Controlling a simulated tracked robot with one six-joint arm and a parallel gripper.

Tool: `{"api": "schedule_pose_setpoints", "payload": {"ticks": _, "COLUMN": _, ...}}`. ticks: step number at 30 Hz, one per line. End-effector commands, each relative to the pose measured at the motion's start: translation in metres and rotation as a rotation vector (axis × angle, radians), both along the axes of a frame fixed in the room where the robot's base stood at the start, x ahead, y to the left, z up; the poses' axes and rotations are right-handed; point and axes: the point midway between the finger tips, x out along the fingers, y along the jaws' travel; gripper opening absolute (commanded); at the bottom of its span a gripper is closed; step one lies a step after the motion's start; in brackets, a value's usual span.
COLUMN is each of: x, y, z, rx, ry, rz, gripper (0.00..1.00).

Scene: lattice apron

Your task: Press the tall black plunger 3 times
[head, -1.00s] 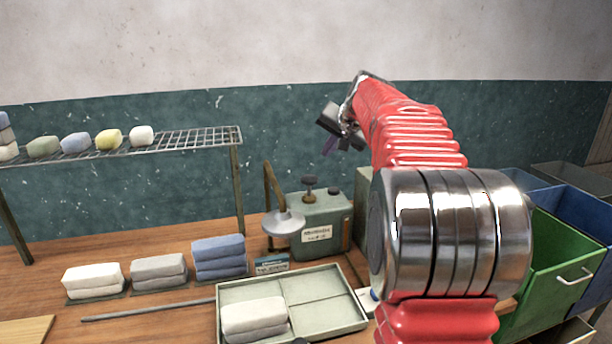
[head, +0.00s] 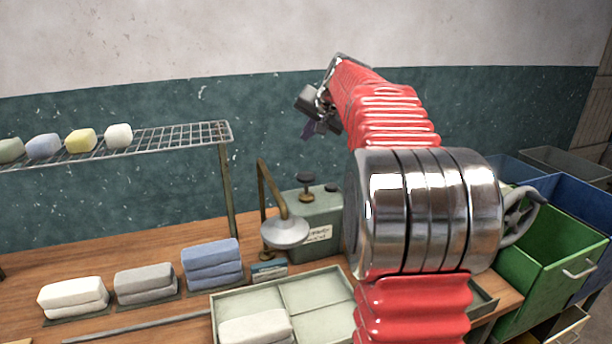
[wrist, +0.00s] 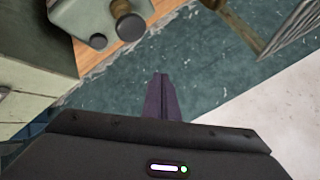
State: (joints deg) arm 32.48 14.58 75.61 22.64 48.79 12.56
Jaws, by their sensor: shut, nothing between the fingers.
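The tall black plunger (head: 306,179) has a dark round head on a brass collar. It stands upright on a grey-green box (head: 322,215) with a pale label, at the back of the wooden table.
A short black cap (head: 331,188) is beside the plunger. A grey disc on a bent brass post (head: 284,232) stands in front of the box. A wire shelf (head: 180,138) is left; a divided tray (head: 318,290) is in front. Green and blue bins (head: 548,250) are right.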

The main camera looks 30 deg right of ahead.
Motion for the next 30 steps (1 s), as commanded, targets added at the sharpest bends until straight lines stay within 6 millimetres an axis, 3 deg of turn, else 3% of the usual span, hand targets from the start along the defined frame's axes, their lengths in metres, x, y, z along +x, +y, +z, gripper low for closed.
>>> {"api": "schedule_pose_setpoints", "payload": {"ticks": 8, "x": 0.0, "y": -0.001, "z": -0.014, "rx": 0.001, "ry": 0.002, "rz": -0.001, "gripper": 0.0}}
{"api": "schedule_pose_setpoints", "payload": {"ticks": 30, "x": -0.001, "y": -0.002, "z": -0.084, "rx": 0.001, "ry": 0.001, "rz": -0.003, "gripper": 0.0}}
